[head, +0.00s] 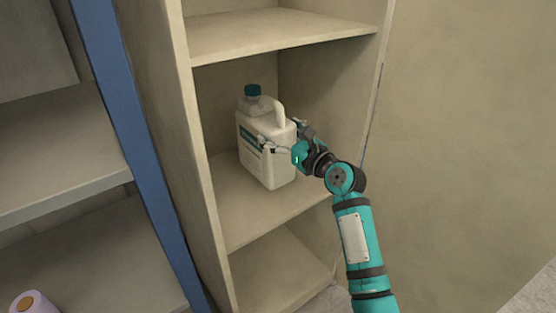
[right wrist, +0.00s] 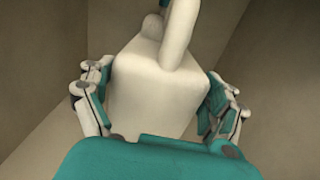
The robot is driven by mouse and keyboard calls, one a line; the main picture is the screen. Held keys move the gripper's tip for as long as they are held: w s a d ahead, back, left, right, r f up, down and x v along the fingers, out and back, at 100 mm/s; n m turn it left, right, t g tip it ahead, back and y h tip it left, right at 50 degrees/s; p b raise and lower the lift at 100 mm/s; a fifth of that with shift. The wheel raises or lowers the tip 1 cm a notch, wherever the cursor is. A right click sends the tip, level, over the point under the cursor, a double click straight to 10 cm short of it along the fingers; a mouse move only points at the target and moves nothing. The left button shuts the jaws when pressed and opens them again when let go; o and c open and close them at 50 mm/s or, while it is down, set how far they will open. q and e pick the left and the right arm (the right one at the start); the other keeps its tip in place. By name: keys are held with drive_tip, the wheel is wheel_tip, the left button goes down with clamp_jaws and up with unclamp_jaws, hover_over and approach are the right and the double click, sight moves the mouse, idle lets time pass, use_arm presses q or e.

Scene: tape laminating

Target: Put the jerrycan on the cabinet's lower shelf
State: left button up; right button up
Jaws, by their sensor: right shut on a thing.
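The jerrycan (head: 266,160) is white with a teal cap and a label with a teal band. It is upright inside the beige cabinet, over the shelf (head: 240,215) below the upper one. I cannot tell if its base touches that shelf. My right gripper (head: 284,143) is shut on the jerrycan from the right. In the right wrist view the fingers (right wrist: 160,105) press on both sides of the white jerrycan body (right wrist: 155,75), with the handle above. My left gripper is not in view.
The cabinet's upper shelf (head: 270,35) is above the jerrycan, and a bottom compartment (head: 275,270) is below. Cabinet side walls stand close on both sides. A blue post (head: 130,120) and grey shelving (head: 60,150) are at the left, with a pink roll (head: 33,303) low down.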

sight(284, 156)
drive_tip(key=shift+f, duration=0.15)
wheel_tip(284, 156, down, 5)
drive_tip(key=shift+b, duration=1.25)
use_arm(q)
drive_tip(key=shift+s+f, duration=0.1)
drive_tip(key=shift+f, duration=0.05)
use_arm(e)
drive_tip(key=o, duration=1.4)
drive_tip(key=shift+f, duration=0.15)
drive_tip(key=shift+o, duration=0.2)
drive_tip(key=shift+s+d, duration=0.1)
